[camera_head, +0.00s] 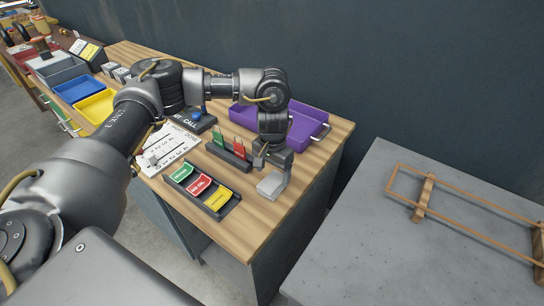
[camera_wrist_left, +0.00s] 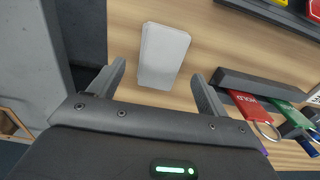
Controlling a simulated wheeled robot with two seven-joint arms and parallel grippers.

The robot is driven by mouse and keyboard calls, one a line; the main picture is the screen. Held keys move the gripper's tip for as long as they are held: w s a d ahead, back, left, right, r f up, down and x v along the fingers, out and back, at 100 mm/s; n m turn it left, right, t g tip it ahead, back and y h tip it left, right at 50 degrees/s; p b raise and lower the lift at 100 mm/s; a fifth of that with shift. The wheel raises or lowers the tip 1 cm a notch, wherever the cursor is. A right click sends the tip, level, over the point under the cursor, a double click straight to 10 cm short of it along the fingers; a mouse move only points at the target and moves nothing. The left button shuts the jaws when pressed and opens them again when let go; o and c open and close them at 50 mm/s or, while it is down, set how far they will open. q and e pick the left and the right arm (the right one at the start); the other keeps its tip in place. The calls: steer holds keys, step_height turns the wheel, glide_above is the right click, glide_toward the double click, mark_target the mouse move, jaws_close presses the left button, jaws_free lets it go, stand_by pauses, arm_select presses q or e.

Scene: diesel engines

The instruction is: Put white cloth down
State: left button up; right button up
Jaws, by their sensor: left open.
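The white cloth (camera_head: 271,185) is a small folded pale block lying on the wooden bench top, near its right edge. It also shows in the left wrist view (camera_wrist_left: 163,56), flat on the wood, ahead of and between the fingers. My left gripper (camera_head: 272,160) is just above and behind the cloth. In the left wrist view its two fingers (camera_wrist_left: 158,82) are spread wide apart, with nothing held between them. The fingers look apart from the cloth. My right gripper is not in view.
A black tray (camera_head: 213,211) with coloured tags stands left of the cloth. A black rack (camera_head: 228,157) holds red and green tags. A purple tray (camera_head: 300,120) sits behind. A grey table (camera_head: 400,240) with a wooden frame (camera_head: 420,199) is at right, past a gap.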

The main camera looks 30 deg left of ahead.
mark_target(272, 182)
arm_select(q)
step_height(272, 182, up, 8)
steer(key=shift+r, duration=0.1)
stand_by(0.6)
